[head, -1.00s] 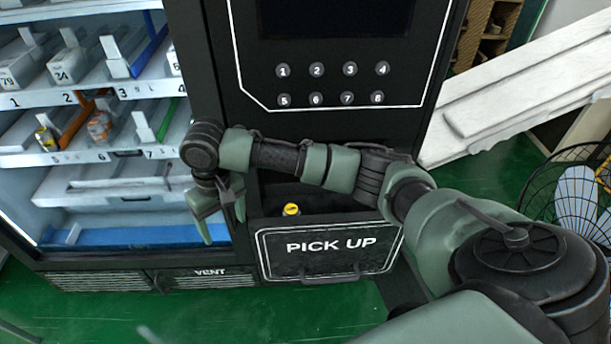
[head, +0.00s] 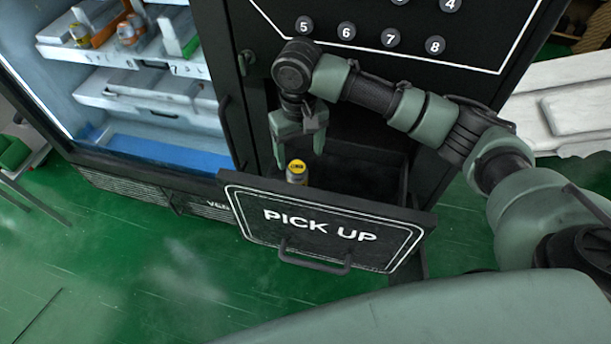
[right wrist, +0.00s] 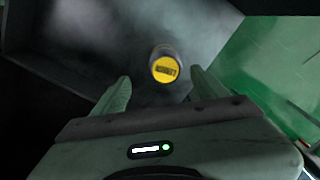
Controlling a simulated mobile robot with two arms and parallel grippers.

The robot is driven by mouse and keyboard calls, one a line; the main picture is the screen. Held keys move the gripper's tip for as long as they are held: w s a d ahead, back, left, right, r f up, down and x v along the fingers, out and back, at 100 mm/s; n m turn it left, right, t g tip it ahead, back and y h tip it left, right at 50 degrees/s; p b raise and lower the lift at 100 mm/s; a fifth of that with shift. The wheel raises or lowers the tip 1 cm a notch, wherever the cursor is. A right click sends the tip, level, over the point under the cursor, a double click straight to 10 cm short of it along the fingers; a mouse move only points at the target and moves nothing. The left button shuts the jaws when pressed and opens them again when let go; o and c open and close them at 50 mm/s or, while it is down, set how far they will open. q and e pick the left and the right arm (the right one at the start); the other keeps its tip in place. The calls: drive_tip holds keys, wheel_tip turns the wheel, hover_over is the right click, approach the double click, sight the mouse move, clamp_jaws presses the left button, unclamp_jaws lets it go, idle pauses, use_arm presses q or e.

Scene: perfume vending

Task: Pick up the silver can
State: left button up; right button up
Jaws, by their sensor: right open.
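The silver can (head: 297,178) with a yellow top stands in the open pick-up drawer (head: 322,226), close behind its front panel. Only its upper part shows in the head view. My right gripper (head: 299,158) is open above and around the can's top in the picture, fingers pointing down. In the right wrist view, the yellow-topped can (right wrist: 165,68) lies ahead of and between the two open fingertips (right wrist: 160,84), not gripped. My left gripper is not in view.
The drawer's front panel has a handle (head: 314,262) and stands out from the black machine. The keypad (head: 370,36) is above. Shelves with small items (head: 130,32) are at the left. The green floor (head: 130,270) in front is clear.

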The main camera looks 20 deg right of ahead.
sight(297, 166)
drive_tip(key=f, duration=0.7)
drive_tip(key=shift+s+a+p, duration=0.15)
drive_tip(key=shift+a+p, duration=0.15)
drive_tip(key=shift+a, duration=0.1)
clamp_jaws()
